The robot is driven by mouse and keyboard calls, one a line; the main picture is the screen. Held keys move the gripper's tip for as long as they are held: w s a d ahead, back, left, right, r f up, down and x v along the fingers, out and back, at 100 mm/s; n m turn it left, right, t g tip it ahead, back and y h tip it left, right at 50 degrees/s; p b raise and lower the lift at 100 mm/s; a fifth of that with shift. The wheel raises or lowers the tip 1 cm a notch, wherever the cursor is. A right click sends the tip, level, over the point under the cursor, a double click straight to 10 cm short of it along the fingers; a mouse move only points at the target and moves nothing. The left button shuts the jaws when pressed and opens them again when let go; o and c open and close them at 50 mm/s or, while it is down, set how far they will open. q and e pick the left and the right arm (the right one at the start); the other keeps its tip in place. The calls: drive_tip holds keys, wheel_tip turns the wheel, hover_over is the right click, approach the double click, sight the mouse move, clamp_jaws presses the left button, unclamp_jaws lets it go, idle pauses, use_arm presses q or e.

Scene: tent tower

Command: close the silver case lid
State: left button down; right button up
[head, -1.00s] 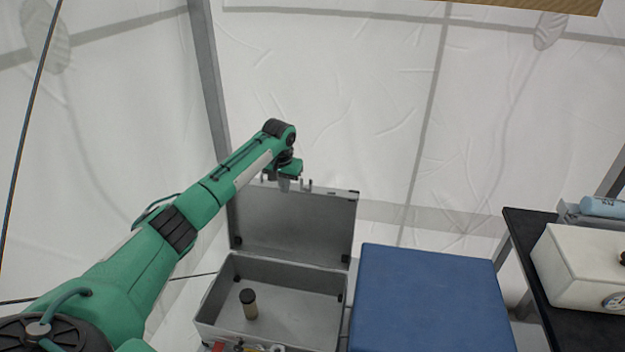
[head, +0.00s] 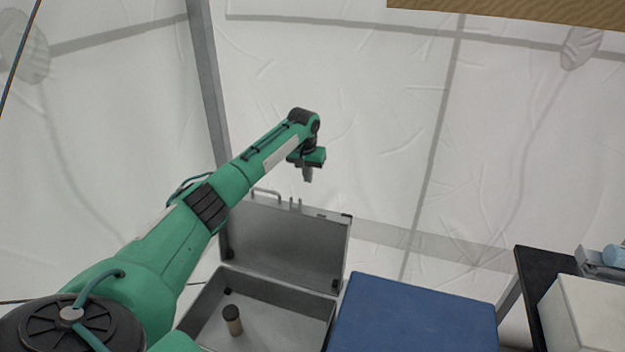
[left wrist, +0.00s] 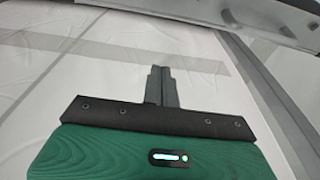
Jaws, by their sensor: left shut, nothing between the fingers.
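The silver case stands open at the lower middle of the head view. Its lid (head: 285,245) is raised nearly upright at the back, with a handle and latches along its top edge. The case's base (head: 270,300) is below it and holds a small dark-capped cylinder (head: 232,320). My left gripper (head: 308,176) is above the lid's top edge in the head view, apart from it in the picture. Its fingers are together and empty in the left wrist view (left wrist: 160,86). A grey edge, likely the lid's (left wrist: 265,18), crosses that view's top right. My right gripper is not in view.
A blue box-like block (head: 415,315) stands right of the case. Farther right, a black table (head: 535,275) carries a white box (head: 580,315) and a light blue item. White tent walls (head: 370,110) and a grey pole (head: 207,80) close off the back.

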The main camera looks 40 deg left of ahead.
use_arm(q)
wheel_tip(320, 180, down, 8)
drive_tip(key=w+p, duration=0.1)
drive_tip(key=shift+s+d+r+p, duration=0.2)
drive_tip(key=shift+s+p, duration=0.6)
drive_tip(key=shift+s, duration=0.15)
drive_tip(key=shift+s+d+r+p, duration=0.15)
drive_tip(key=shift+s+p, duration=0.65)
drive_tip(key=shift+s, duration=0.15)
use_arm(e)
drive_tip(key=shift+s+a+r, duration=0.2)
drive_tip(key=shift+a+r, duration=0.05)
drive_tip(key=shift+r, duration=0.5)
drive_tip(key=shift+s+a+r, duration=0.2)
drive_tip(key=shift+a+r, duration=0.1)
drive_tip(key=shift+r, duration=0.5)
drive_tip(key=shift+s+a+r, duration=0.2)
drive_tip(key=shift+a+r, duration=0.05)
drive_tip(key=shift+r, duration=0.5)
use_arm(q)
drive_tip(key=shift+s, duration=0.1)
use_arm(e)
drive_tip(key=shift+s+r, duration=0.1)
